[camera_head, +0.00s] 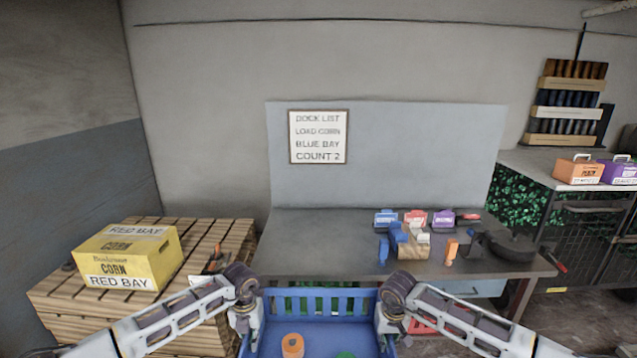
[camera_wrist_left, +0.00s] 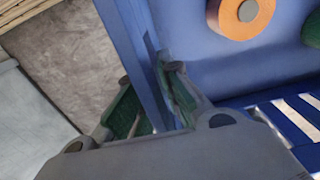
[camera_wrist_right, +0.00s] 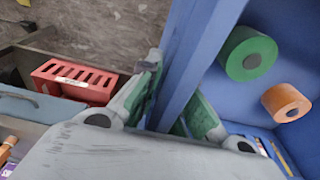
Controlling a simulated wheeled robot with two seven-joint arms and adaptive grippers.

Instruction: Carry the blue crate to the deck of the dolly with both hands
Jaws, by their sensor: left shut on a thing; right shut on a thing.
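The blue crate (camera_head: 318,303) is at the bottom middle of the head view, between my two arms. Its far slatted wall shows, with an orange roll (camera_head: 292,345) and a green roll (camera_head: 345,354) inside. My left gripper (camera_wrist_left: 155,100) is shut on the crate's left side wall, one finger on each side of it. My right gripper (camera_wrist_right: 172,100) is shut on the crate's right side wall in the same way. In the head view the crate's near part is cut off by the frame edge. I cannot make out the dolly in any view.
A workbench (camera_head: 330,235) with small coloured boxes stands straight ahead. A wooden pallet stack (camera_head: 60,297) with a yellow corn box (camera_head: 160,250) is at the left. A red slotted crate (camera_wrist_right: 75,80) lies beyond the crate's right side. A cabinet with two boxes stands far right.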

